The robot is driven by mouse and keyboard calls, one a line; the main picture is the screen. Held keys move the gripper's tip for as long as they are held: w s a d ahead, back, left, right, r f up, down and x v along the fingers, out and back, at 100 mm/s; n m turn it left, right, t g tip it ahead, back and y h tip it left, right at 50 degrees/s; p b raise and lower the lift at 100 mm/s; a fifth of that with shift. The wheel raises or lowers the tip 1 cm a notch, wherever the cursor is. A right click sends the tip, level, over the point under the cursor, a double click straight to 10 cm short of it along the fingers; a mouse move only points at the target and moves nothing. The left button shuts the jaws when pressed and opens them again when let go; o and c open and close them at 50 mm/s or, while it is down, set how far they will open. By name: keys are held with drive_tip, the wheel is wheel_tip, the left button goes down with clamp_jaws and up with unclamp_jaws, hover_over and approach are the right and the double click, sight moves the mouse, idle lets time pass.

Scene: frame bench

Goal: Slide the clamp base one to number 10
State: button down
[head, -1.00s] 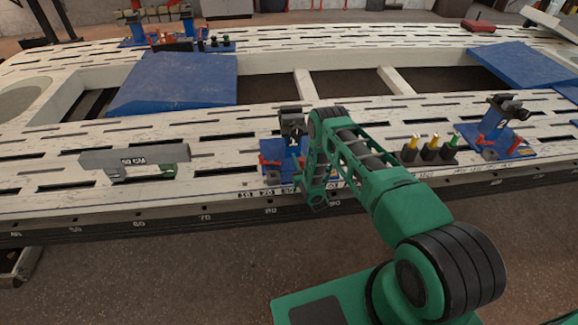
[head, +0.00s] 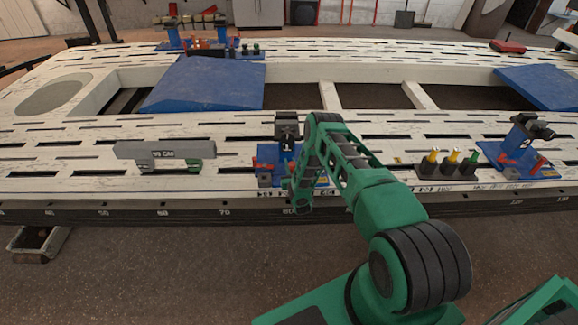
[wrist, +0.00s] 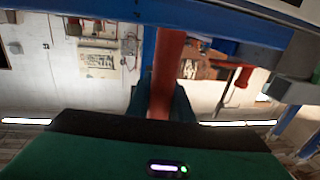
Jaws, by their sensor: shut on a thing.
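Clamp base one (head: 265,165) is a blue base with a grey clamp head and a "1" on its post, upright on the white bench's front beam in the head view. It stands around the 80 mark of the bench's edge scale (head: 225,213). My green arm comes in from the right and hides part of its right side. In the wrist view, my gripper (wrist: 165,100) is shut around a red bar handle (wrist: 170,55) under a blue edge. The fingertips are mostly hidden in the head view. The number 10 mark is not readable in the head view.
A grey gauge marked CM (head: 165,150) stands on the beam left of the clamp base. Pegs with yellow and green tops (head: 452,165) and clamp base two (head: 520,150) are to the right. The beam between the gauge and clamp base one is free.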

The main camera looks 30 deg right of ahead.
drive_tip(key=shift+s+a+f, duration=0.1)
drive_tip(key=shift+a+f, duration=0.05)
drive_tip(key=shift+a, duration=0.3)
drive_tip(key=c, duration=1.6)
unclamp_jaws()
drive_tip(key=shift+a, duration=0.15)
drive_tip(key=shift+o, duration=0.2)
drive_tip(key=shift+d, duration=0.2)
drive_tip(key=shift+s+d, duration=0.1)
drive_tip(key=shift+s, duration=0.1)
drive_tip(key=v, duration=1)
drive_tip(key=shift+s, duration=0.15)
